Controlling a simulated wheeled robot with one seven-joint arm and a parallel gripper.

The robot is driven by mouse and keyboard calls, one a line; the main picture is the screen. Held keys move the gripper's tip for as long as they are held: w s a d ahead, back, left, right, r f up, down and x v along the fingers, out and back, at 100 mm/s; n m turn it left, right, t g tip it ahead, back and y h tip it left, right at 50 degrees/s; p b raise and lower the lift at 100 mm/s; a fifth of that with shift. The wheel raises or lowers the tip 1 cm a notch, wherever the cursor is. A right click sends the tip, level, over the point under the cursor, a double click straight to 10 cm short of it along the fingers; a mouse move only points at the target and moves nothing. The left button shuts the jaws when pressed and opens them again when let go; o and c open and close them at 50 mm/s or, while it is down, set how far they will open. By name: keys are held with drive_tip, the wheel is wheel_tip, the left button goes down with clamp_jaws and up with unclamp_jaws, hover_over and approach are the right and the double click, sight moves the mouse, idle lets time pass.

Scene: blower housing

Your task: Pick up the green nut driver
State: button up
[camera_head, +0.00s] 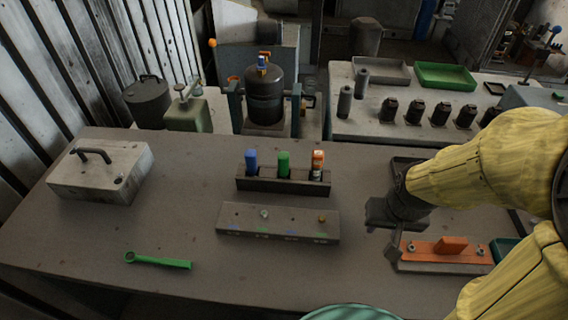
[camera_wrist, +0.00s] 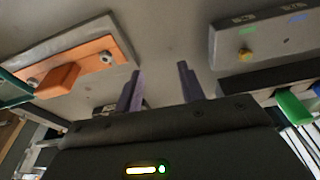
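The green nut driver (camera_head: 284,163) stands upright in the middle of a dark rack (camera_head: 262,185), between a blue-handled driver (camera_head: 251,162) and an orange one (camera_head: 317,163). Only its green handle shows above the rack. In the wrist view a green handle (camera_wrist: 293,107) shows at the right edge, beside the rack. My gripper (camera_head: 384,232) is right of the rack, near the orange fixture, pointing down at the table. In the wrist view its two fingers (camera_wrist: 160,84) are apart with nothing between them.
A grey block with small fasteners (camera_head: 278,223) lies in front of the rack. An orange plate fixture (camera_head: 446,250) lies close by my gripper. A green wrench (camera_head: 158,261) and a grey box with a handle (camera_head: 102,172) are at the left. The table between them is clear.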

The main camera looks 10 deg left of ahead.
drive_tip(key=shift+o, duration=1)
drive_tip(key=shift+w+r, duration=0.15)
wheel_tip(320, 180, up, 16)
drive_tip(key=f+g+p, duration=0.1)
drive_tip(key=g+p, duration=0.2)
drive_tip(key=p, duration=1.6)
hover_over(281, 154)
drive_tip(key=shift+a+r+n, duration=0.1)
drive_tip(key=shift+r+n, duration=0.05)
drive_tip(key=shift+n, duration=0.15)
wheel_tip(281, 154, down, 12)
drive_tip(key=p, duration=0.4)
drive_tip(key=shift+w, duration=0.1)
